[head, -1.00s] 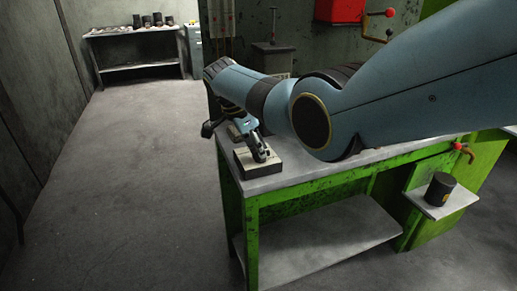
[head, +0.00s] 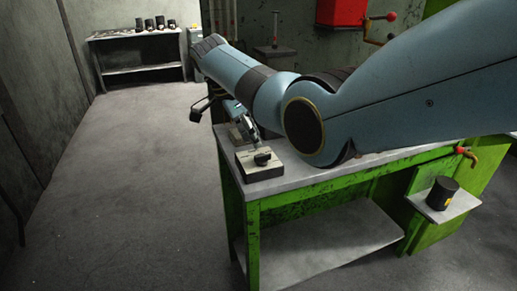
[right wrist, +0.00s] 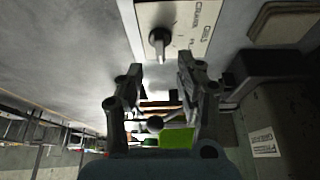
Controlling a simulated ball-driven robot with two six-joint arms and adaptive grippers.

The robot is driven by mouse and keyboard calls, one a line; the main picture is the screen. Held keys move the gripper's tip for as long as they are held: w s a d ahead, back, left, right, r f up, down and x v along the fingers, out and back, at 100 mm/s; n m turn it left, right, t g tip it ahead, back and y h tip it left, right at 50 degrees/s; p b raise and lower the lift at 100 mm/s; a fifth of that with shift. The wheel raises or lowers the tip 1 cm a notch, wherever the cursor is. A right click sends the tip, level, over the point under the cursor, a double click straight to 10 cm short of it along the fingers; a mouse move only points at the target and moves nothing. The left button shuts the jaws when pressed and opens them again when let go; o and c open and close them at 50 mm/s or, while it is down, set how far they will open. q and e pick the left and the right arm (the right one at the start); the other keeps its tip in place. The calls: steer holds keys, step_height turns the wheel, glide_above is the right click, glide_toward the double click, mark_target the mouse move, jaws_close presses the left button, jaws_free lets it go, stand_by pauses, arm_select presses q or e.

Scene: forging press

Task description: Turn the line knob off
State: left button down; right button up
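The dark knob (head: 262,158) stands on a small pale box (head: 258,172) at the left corner of the green bench. In the right wrist view the knob (right wrist: 160,42) sits on a pale plate (right wrist: 188,18) with dark lettering, its grip pointing roughly up and down the picture. I cannot tell which lettered position it marks. My right gripper (head: 248,128) is above and behind the box, apart from the knob. In the right wrist view its two fingers (right wrist: 159,74) are spread, with nothing between them. My left gripper is not in view.
A dark can (head: 443,192) stands on a side shelf at the right. A red box (head: 342,12) with a lever hangs on the back wall. The floor at left is clear.

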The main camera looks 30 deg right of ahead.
steer(key=v, duration=0.5)
steer(key=shift+a+r, duration=0.2)
steer(key=shift+r, duration=0.15)
